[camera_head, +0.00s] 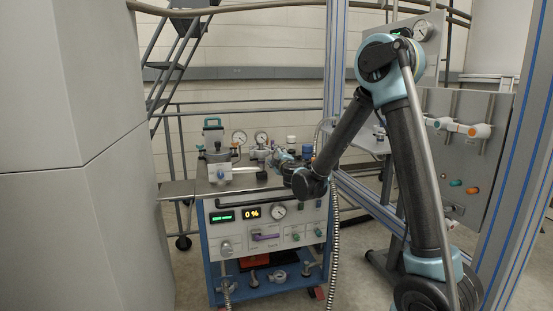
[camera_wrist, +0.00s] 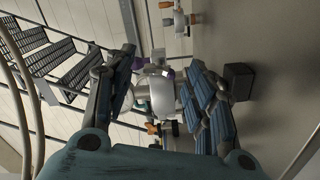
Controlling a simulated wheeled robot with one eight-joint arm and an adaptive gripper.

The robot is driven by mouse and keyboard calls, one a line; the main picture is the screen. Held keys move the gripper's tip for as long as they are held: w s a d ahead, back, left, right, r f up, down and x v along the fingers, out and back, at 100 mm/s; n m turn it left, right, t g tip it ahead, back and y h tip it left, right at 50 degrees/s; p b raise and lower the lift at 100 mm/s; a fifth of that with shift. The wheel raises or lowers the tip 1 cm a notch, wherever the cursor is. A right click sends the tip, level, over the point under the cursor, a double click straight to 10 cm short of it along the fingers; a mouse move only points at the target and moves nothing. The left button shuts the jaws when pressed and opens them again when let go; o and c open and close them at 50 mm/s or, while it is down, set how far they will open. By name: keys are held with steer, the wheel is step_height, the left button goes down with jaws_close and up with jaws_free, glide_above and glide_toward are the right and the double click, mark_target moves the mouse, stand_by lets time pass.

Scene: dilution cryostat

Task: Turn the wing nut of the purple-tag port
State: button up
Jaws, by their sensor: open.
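In the wrist view my gripper (camera_wrist: 161,62) is open, with one ribbed finger on each side of a pale metal fitting (camera_wrist: 161,95). A small purple patch (camera_wrist: 169,73) shows beside this fitting, between the fingers; it may be the purple tag. I cannot make out the wing nut's wings, nor whether either finger touches the fitting. In the head view my arm reaches down to the top of the blue-framed cart (camera_head: 211,272). The gripper is small there and hard to separate from the fittings, and the purple tag cannot be made out on the cart top.
Gauges (camera_head: 261,137) and a teal-handled vessel (camera_head: 213,140) stand on the cart top. A purple handle (camera_head: 266,237) is on the cart front. A valve panel (camera_head: 465,160) is at right. A dark block (camera_wrist: 238,80) lies close to the right finger in the wrist view.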

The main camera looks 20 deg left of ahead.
steer(key=shift+w+a, duration=0.3)
steer(key=shift+w, duration=0.15)
steer(key=c, duration=1.1)
steer(key=shift+o, duration=0.2)
